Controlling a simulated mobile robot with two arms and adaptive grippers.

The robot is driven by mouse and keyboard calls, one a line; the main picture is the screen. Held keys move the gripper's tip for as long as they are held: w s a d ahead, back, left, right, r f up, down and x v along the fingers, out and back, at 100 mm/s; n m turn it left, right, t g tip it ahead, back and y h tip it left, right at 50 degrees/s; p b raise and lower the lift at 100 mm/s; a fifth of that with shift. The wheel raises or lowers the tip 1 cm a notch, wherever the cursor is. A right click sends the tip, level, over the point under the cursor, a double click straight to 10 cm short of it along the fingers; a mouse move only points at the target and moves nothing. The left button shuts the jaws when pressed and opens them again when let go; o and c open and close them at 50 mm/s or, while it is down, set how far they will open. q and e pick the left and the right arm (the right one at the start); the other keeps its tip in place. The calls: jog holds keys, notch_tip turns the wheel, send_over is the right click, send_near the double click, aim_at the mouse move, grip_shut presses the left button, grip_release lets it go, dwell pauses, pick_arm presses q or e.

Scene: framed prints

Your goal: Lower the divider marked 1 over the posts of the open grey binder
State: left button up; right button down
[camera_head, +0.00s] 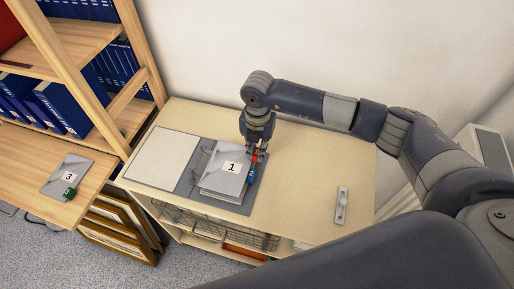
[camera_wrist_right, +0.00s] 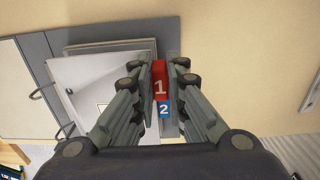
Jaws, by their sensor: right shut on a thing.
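The grey binder (camera_head: 190,183) lies open on the cabinet top, a white sheet (camera_head: 165,156) on its left side. Its curved metal posts (camera_wrist_right: 40,91) stand near the spine. The grey divider marked 1 (camera_head: 219,178) lies flat above the binder's right half; its red tab (camera_wrist_right: 160,86) shows in the wrist view. My right gripper (camera_head: 257,153) is shut on that tab, one finger on each side. A blue tab marked 2 (camera_wrist_right: 164,110) shows just below it. The divider's left edge is close to the posts; I cannot tell whether they pass through it. My left gripper is not in view.
A grey divider marked 3 (camera_head: 62,172) with a green tab lies on a wooden shelf board at the left. A small light grey object (camera_head: 342,207) lies on the cabinet top (camera_head: 300,190) at the right. Blue binders (camera_head: 62,108) fill the shelves. A wall stands behind.

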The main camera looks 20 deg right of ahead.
jog(key=shift+f+b, duration=0.95)
jog(key=shift+f, duration=0.25)
dwell(0.3)
jog(key=c, duration=1.5)
grip_release()
jog(key=shift+c, duration=0.2)
jog(key=shift+r, duration=0.1)
jog(key=shift+r+p, duration=2.45)
jog(key=shift+r, duration=1.05)
jog(key=shift+f, duration=0.1)
